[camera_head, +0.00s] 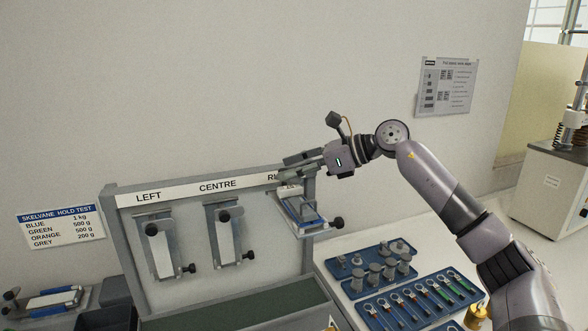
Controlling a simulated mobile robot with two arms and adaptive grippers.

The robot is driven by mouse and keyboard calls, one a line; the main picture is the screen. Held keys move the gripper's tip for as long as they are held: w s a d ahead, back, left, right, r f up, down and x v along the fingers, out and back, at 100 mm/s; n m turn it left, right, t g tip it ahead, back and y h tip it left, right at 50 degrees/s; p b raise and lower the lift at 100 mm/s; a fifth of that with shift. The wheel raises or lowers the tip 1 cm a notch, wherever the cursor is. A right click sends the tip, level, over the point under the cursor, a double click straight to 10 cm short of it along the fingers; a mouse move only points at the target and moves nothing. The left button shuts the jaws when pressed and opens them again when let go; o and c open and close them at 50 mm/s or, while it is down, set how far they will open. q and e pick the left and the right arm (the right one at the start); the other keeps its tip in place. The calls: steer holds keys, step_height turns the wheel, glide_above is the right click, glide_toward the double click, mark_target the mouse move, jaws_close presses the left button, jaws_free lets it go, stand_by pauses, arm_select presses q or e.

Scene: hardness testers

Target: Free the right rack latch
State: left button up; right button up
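The grey rack (215,181) has stations labelled LEFT, CENTRE and a third label starting "RI", partly hidden by my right gripper. The right station's unit (303,211) has a pale plate with blue edges and a black knob (337,223). It sticks out at a slant, unlike the left unit (160,246) and centre unit (224,236), which hang nearly flat. My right gripper (296,168) is at the top of the right station, its fingers over or against the unit's upper end. I cannot tell contact or finger opening, and the latch is not clearly visible. My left gripper is out of view.
A blue tray (427,326) with several tagged items and blue trays with grey weights (376,273) lie on the bench right of the rack. A similar clamp unit (50,300) lies at lower left. A weight sign (60,227) and notice (447,87) are on the wall.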

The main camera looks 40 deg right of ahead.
steer(key=shift+d, duration=0.1)
steer(key=shift+s+d+r, duration=0.2)
steer(key=shift+s+d, duration=0.1)
steer(key=shift+d, duration=0.05)
steer(key=v, duration=0.7)
